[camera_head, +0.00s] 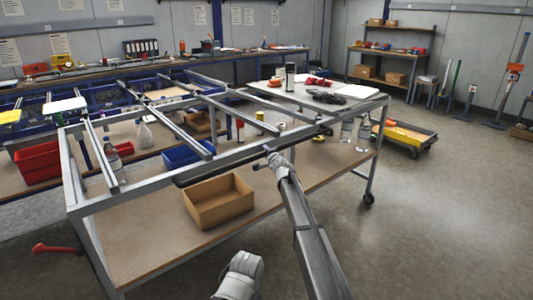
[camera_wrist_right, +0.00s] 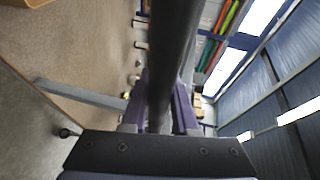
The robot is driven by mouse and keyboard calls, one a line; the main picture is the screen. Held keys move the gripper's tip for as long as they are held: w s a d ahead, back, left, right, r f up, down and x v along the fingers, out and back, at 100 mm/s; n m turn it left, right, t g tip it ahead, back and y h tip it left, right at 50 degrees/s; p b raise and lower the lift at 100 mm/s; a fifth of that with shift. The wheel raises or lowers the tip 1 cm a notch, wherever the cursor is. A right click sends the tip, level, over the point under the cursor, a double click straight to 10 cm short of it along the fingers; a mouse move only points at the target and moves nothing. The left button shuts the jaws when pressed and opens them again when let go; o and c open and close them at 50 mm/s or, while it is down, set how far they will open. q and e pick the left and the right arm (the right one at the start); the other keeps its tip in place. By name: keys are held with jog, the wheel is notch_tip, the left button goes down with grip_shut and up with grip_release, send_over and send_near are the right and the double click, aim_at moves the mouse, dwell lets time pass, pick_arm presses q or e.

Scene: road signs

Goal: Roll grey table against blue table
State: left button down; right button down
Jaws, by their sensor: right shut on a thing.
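The grey table (camera_head: 88,199) is a metal frame on casters with open slats on top and a brown lower shelf. It fills the middle of the head view. The blue table (camera_head: 98,92), with a blue frame and slats, stands behind it to the left. The grey table's far side overlaps it in the picture, so I cannot tell whether they touch. My right gripper (camera_head: 272,160) is shut on the dark handle bar (camera_head: 226,167) along the grey table's near edge. The bar (camera_wrist_right: 175,55) runs between its fingers (camera_wrist_right: 160,112) in the right wrist view.
A cardboard box (camera_head: 218,203) and bottles (camera_head: 362,135) stand on the grey table's lower shelf. A white board (camera_head: 311,92) with tools lies on its top. A low cart (camera_head: 405,137) is at the right. A red handle (camera_head: 55,249) is at lower left.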

jog(key=c, duration=0.7)
grip_release()
jog(key=shift+s+a+r, duration=0.1)
jog(key=shift+a+r, duration=0.1)
jog(key=shift+a, duration=0.2)
jog(key=shift+d, duration=0.1)
jog(key=shift+p+v, duration=0.65)
jog(key=shift+v, duration=3.25)
jog(key=shift+f, duration=0.1)
